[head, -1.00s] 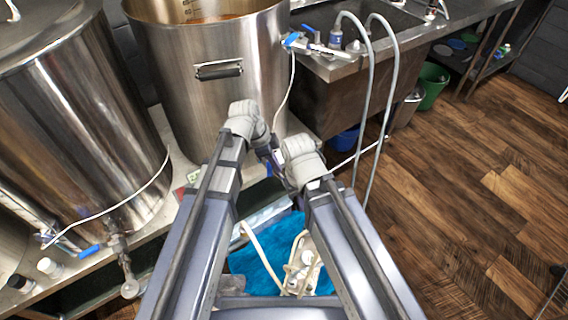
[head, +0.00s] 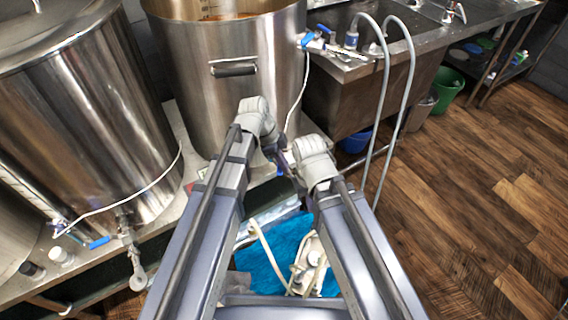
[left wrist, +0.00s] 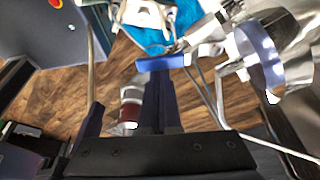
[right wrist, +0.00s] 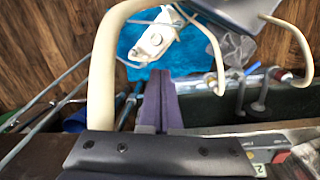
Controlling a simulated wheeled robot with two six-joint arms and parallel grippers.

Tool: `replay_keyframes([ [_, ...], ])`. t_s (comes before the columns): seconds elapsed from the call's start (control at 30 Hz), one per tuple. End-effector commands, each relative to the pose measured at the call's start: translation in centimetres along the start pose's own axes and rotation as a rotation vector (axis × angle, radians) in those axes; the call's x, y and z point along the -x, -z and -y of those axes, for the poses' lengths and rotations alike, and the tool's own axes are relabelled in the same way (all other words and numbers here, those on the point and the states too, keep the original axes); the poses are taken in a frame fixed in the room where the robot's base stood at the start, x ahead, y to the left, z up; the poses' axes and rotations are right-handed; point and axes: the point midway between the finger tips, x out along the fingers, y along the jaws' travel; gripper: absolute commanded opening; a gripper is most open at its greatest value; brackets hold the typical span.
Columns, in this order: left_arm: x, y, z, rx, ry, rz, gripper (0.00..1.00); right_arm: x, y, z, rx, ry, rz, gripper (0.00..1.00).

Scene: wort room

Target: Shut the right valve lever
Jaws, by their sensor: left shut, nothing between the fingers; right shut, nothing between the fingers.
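The right kettle (head: 225,110) stands in the middle of the head view. Its blue valve lever (head: 281,170) shows low at its base, partly hidden by my left gripper (head: 284,160). In the left wrist view the blue lever (left wrist: 163,63) lies crosswise at the tips of my shut left fingers (left wrist: 161,78); I cannot tell whether they touch it. My right gripper is hidden behind its own wrist in the head view. In the right wrist view its fingers (right wrist: 163,78) are shut and empty, above a blue cloth (right wrist: 180,62).
The left kettle (head: 90,120) has its own blue lever (head: 100,242). A steel sink (head: 340,95) with two grey hoses (head: 411,85) stands at the right. A pale hose (right wrist: 103,70) passes close to my right gripper. The wooden floor (head: 470,190) at the right is clear.

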Motion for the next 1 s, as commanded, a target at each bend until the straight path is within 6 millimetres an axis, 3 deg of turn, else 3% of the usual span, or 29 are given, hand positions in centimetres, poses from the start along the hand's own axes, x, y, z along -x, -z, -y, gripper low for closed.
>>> replay_keyframes([
  [0.37, 0.3, -0.9, 0.0, -0.162, -0.057, 0.001, 0.0, 0.0, 0.0, 0.0, 0.0, 0.0, 0.0, 0.0],
  [1.0, 1.5, -4.3, 0.9, -0.155, -0.054, 0.002, 0.0, 0.0, 0.0, 0.0, 0.0, 0.0, 0.0, 0.0],
])
